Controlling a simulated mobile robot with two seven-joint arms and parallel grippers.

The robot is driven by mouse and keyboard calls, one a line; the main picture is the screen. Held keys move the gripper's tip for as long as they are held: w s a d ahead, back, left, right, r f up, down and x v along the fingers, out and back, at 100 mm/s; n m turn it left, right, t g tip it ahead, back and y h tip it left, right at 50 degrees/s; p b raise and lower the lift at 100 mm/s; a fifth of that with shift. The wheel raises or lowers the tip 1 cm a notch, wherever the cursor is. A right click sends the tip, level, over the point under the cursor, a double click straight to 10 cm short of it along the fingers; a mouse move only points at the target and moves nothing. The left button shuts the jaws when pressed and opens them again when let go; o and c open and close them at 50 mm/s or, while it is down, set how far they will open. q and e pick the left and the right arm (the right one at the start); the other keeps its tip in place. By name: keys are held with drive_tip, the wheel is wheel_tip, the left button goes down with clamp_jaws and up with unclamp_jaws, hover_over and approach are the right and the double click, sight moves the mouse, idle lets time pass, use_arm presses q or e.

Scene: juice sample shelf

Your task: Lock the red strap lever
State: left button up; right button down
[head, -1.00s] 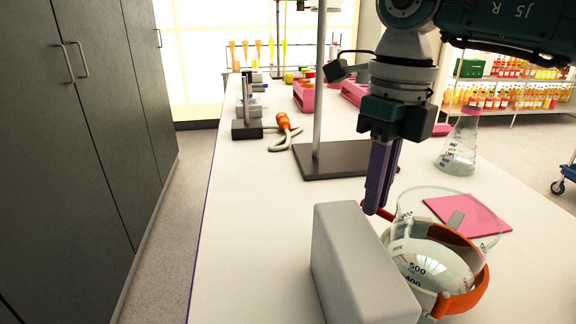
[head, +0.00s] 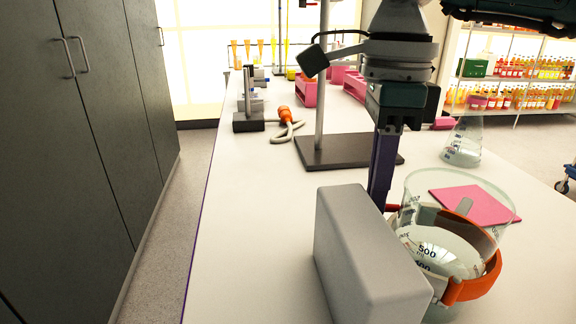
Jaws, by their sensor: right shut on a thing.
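A red lever (head: 392,208) pokes out beside the glass beaker (head: 420,190), just behind a grey box (head: 365,250). An orange-red strap (head: 475,287) runs around the beaker, which holds clear liquid and has volume marks. My right gripper (head: 379,207) points down with its purple fingers at the red lever and is shut on it. The fingertips are partly hidden behind the grey box. The far end of the lever and its joint to the strap are hard to make out. My left gripper is not in view.
A pink pad (head: 475,204) lies behind the beaker. A conical flask (head: 463,140) and a stand with a dark base (head: 345,152) stand farther back. An orange-ended cable (head: 286,120) lies left of the stand. The left bench top is clear.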

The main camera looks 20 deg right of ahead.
drive_tip(key=shift+s+a+n, duration=0.15)
drive_tip(key=shift+s+n, duration=0.1)
drive_tip(key=shift+n, duration=0.65)
drive_tip(key=c, duration=1)
unclamp_jaws()
drive_tip(key=shift+c, duration=0.2)
drive_tip(key=shift+o, duration=0.6)
